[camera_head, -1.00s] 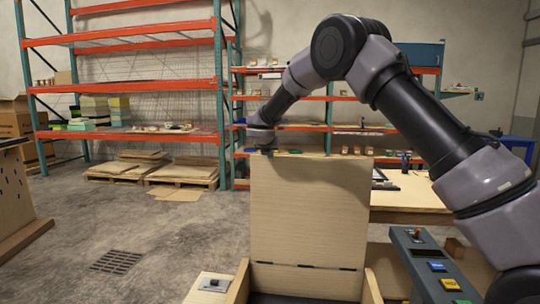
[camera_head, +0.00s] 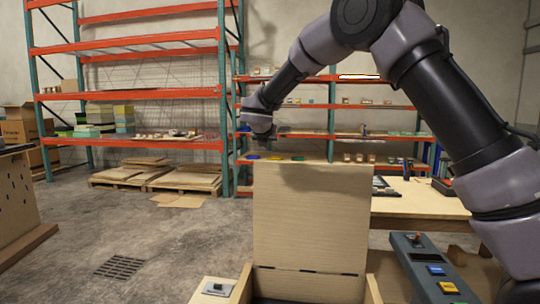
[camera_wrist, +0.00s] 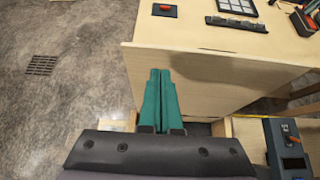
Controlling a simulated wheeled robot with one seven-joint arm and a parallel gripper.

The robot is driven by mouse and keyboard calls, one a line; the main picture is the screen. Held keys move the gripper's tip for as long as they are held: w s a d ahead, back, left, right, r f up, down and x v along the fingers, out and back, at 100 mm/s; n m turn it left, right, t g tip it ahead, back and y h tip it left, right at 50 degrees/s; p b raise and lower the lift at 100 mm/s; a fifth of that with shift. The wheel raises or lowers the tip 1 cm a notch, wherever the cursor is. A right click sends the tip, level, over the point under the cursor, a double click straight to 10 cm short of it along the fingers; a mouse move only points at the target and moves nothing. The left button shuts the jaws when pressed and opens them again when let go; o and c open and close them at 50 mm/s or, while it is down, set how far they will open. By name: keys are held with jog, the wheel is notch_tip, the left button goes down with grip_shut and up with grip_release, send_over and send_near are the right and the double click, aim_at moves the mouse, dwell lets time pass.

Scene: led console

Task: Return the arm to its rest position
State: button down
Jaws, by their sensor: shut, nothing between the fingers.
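My gripper (camera_wrist: 160,98) shows in the wrist view as two teal fingers, pressed together and empty. They point toward a wooden panel, and I cannot tell the gap between them. In the head view my arm bends over from the right, and its end hangs above the upright wooden lid (camera_head: 310,215) of an open box. The fingers are not clear in that view. A grey console (camera_head: 430,268) with an orange-topped switch, a blue button and a yellow button stands at the lower right. Part of it also shows in the wrist view (camera_wrist: 283,150).
A wooden table (camera_head: 415,205) with dark items stands behind the lid. Orange and teal shelving (camera_head: 130,95) lines the back wall. A small switch plate (camera_head: 217,289) is left of the box. The concrete floor (camera_head: 170,235) on the left is open, with a drain grate (camera_head: 120,267).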

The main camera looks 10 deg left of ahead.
jog(key=s+d+r+m+g, duration=0.1)
jog(key=s+d+r+m, duration=0.25)
jog(key=d+m, duration=0.45)
jog(key=s+d+r+m+g+h, duration=0.1)
jog(key=s+d+r+m, duration=0.3)
jog(key=d, duration=0.8)
jog(key=s+d+r+m+g, duration=0.1)
jog(key=s+d+r+m, duration=0.1)
jog(key=s+d+m, duration=0.6)
jog(key=s+d+m+y, duration=0.1)
jog(key=s+d+m, duration=0.2)
jog(key=s+m, duration=0.3)
jog(key=s+d+f+m+y, duration=0.1)
jog(key=s+d+m, duration=0.2)
jog(key=s+m, duration=0.4)
jog(key=s+d+f+m+g+y, duration=0.1)
jog(key=s+d+m, duration=0.3)
jog(key=s+m, duration=0.3)
jog(key=s, duration=0.2)
jog(key=shift+s+f, duration=0.15)
jog(key=shift+s, duration=0.2)
